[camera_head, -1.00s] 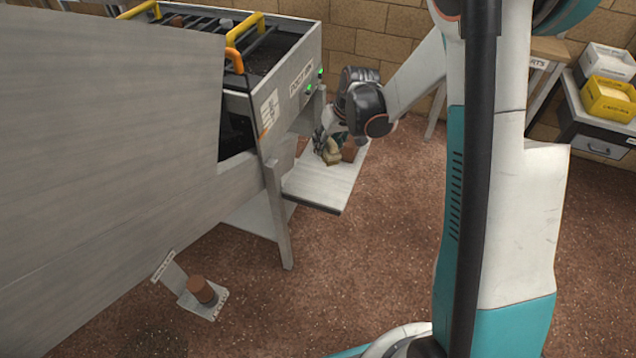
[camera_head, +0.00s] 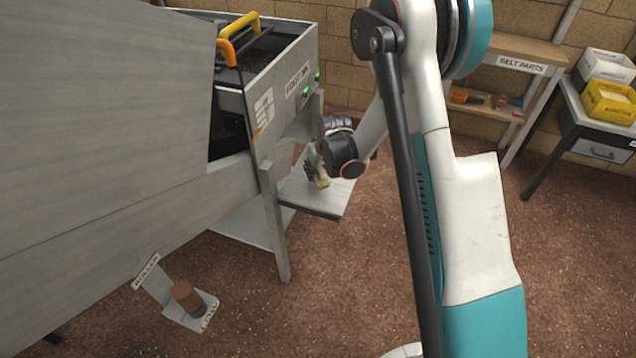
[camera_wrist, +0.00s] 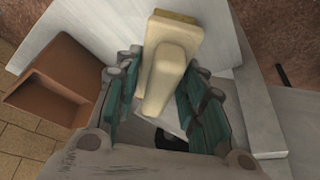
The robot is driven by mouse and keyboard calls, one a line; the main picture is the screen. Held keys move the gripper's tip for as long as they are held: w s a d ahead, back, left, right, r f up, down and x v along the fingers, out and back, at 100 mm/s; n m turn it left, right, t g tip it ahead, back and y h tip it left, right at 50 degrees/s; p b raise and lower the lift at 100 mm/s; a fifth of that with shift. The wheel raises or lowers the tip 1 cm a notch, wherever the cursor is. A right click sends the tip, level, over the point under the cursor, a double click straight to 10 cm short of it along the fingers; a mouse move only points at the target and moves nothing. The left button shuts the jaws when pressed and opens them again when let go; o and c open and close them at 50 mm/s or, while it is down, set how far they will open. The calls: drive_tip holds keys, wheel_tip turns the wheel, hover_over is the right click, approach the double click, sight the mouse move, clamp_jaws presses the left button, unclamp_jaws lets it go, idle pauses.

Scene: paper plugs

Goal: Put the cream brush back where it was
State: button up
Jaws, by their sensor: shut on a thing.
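The cream brush (camera_wrist: 168,62) sits between the green pads of my gripper (camera_wrist: 162,92) in the wrist view. The jaws are shut on its narrow handle, and its wide end points away at the top. In the head view, the brush (camera_head: 321,177) shows below my gripper (camera_head: 316,168), over the left part of the grey side shelf (camera_head: 312,203) of the machine. I cannot tell whether the brush touches the shelf. My wrist hides part of the brush and shelf there.
An open brown box (camera_wrist: 62,82) lies left of my gripper in the wrist view. A grey post (camera_wrist: 256,120) stands close on the right. The machine's grey wall (camera_head: 275,115) is beside the shelf. A brown cylinder (camera_head: 187,296) sits on a low bracket.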

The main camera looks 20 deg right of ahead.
sight(318, 179)
drive_tip(key=shift+f+b, duration=0.8)
drive_tip(key=shift+f, duration=1.45)
drive_tip(key=shift+f, duration=0.1)
drive_tip(key=o, duration=0.9)
